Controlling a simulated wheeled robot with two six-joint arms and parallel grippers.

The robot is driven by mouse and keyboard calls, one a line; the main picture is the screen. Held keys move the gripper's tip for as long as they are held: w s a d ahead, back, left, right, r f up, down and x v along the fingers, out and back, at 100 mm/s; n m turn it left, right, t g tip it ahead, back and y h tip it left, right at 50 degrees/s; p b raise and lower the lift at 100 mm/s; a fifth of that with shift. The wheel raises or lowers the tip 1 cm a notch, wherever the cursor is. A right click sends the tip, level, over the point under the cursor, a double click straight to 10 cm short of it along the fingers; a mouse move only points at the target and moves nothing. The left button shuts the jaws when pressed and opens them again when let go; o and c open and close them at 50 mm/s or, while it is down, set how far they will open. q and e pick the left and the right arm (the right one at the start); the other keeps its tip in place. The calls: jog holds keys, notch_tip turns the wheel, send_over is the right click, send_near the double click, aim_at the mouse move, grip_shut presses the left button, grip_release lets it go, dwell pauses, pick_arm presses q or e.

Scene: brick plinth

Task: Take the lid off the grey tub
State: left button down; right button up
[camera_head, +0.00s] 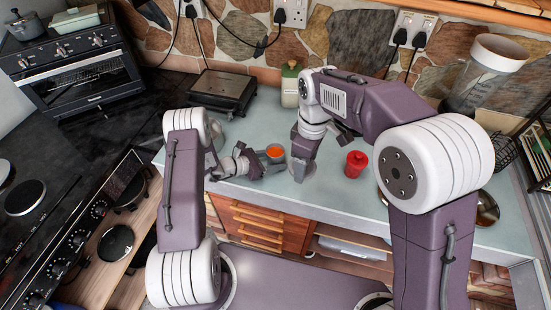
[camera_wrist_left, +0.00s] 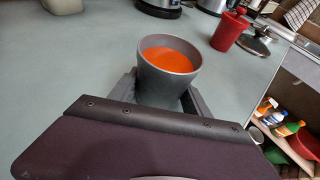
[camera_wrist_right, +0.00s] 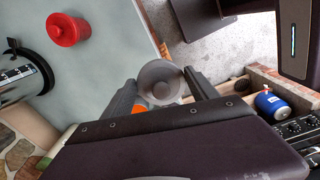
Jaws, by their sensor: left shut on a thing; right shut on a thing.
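The grey tub (camera_wrist_left: 165,88) stands upright on the counter, its top uncovered and orange contents showing inside. It also shows in the head view (camera_head: 275,161). My left gripper (camera_head: 264,163) is shut around the tub's sides from the left. The grey round lid (camera_wrist_right: 160,80) is between the fingers of my right gripper (camera_wrist_right: 162,92), which is shut on it. In the head view my right gripper (camera_head: 302,165) is just right of the tub, with the lid apart from it. Some orange shows behind the lid in the right wrist view.
A red lidded canister (camera_head: 355,164) stands on the counter right of my right gripper. A dark grill (camera_head: 222,90) and a cream jar (camera_head: 290,84) stand behind. A glass-walled appliance (camera_head: 480,80) is at the back right. The counter's front edge (camera_head: 330,205) is close to the tub.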

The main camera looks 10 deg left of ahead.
pick_arm(q)
jog(key=shift+w+f, duration=0.1)
jog(key=shift+f, duration=0.05)
pick_arm(e)
jog(key=shift+w+f, duration=0.1)
pick_arm(q)
jog(key=shift+f, duration=0.2)
pick_arm(e)
jog(key=shift+f, duration=0.25)
pick_arm(q)
jog(key=c, duration=0.5)
grip_release()
jog(key=shift+r, duration=0.15)
pick_arm(e)
jog(key=shift+r, duration=0.15)
